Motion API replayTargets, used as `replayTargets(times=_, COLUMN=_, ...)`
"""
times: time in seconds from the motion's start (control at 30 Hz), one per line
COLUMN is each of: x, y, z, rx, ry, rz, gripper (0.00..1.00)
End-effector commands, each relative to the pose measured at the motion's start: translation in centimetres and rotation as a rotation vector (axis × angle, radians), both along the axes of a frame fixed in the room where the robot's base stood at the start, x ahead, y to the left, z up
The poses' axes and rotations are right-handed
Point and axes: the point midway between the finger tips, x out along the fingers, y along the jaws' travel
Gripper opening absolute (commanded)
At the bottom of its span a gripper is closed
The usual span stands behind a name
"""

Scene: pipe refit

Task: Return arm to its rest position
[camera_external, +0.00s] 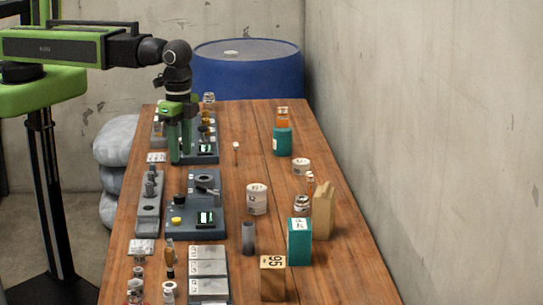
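My gripper (180,155) points straight down at the far left part of the wooden table (245,160). Its two green fingers hang over or in front of a grey fixture (206,158) with small yellow and dark parts. The fingers look slightly apart, with a dark gap between them. I see nothing clearly held there, but the view is small. My arm (80,48) reaches in from the left, level, then bends down at the wrist. Whether the fingertips touch the fixture cannot be told.
A second grey fixture (195,232) stands nearer on the table, beside a narrow grey holder (149,215). Bottles, tins, a teal box (299,241) and a wooden block (272,278) stand at the right and front. A blue barrel (248,75) is behind the table. A concrete wall (430,130) bounds the right.

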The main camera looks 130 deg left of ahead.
Motion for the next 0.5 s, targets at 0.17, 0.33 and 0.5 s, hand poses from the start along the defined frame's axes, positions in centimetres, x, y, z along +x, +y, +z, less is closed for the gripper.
replayTargets(times=0.17, x=-4.9, y=-11.5, z=0.0, rx=0.001, ry=0.000, rz=-0.141, gripper=0.37)
replayTargets(times=0.33, x=-5.7, y=-13.8, z=0.0, rx=0.001, ry=0.000, rz=-0.171, gripper=0.37)
replayTargets(times=0.5, x=-5.6, y=-13.7, z=0.0, rx=0.000, ry=0.000, rz=-0.169, gripper=0.37)
